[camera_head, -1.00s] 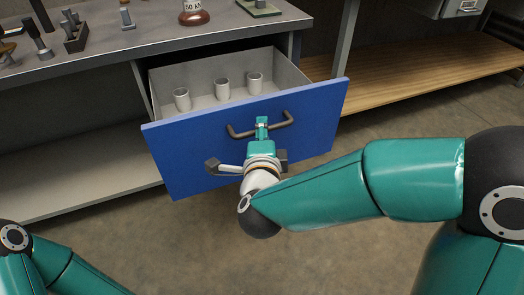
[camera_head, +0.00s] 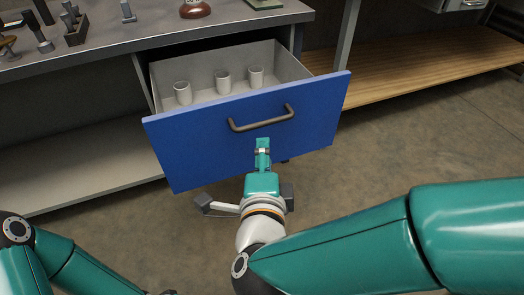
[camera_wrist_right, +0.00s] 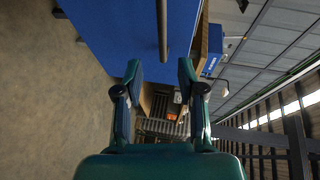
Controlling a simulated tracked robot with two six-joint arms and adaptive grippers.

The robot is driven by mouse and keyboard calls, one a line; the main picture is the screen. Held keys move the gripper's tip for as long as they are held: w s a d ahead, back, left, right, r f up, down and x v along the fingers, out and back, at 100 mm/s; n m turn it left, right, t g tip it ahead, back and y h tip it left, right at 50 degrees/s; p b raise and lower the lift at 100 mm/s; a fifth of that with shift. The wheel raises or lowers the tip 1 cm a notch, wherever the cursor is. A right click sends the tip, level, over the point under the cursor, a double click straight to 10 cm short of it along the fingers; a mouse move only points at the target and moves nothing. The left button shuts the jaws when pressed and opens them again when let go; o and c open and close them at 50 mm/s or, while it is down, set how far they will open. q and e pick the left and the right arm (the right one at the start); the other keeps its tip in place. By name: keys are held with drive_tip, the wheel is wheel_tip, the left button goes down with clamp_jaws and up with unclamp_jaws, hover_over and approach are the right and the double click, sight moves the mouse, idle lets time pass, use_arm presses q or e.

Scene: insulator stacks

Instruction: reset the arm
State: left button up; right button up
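My right gripper (camera_head: 263,142) is in front of the pulled-out drawer (camera_head: 200,150), a little below its dark bar handle (camera_head: 262,119) and apart from it. In the right wrist view the two fingers of my right gripper (camera_wrist_right: 159,70) stand apart with nothing between them. The handle (camera_wrist_right: 162,30) shows beyond them against the blue drawer front (camera_wrist_right: 115,25). My left arm shows at the lower left of the head view; its gripper cannot be made out there.
Three light cups (camera_head: 223,82) stand in the open drawer. The grey workbench top (camera_head: 160,37) above holds tools and a brown-based object (camera_head: 195,10). A wooden shelf (camera_head: 430,75) lies to the right. The floor before the drawer is clear.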

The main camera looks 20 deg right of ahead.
drive_tip(key=w+d+f+n+g+h, duration=0.1)
drive_tip(key=d+f+g, duration=0.1)
drive_tip(key=d+f, duration=0.45)
drive_tip(key=w+d+f+g, duration=0.1)
drive_tip(key=d+f+g, duration=0.15)
drive_tip(key=f, duration=0.65)
drive_tip(key=w+d+f+n+g+h, duration=0.1)
drive_tip(key=d+f, duration=0.4)
drive_tip(key=f, duration=0.2)
drive_tip(key=s+a+f+n+g+y, duration=0.3)
drive_tip(key=s+f+n, duration=0.1)
drive_tip(key=f, duration=0.5)
drive_tip(key=s+a+f+n+g+y, duration=0.2)
drive_tip(key=s+f+n+y, duration=0.2)
drive_tip(key=f, duration=0.6)
drive_tip(key=s+a+f+n+g+y, duration=0.1)
drive_tip(key=s+a+n+g+y, duration=0.3)
drive_tip(key=s+a+n, duration=0.45)
wheel_tip(320, 180, up, 34)
drive_tip(key=w+p, duration=0.1)
drive_tip(key=p, duration=3.3)
drive_tip(key=shift+d, duration=0.3)
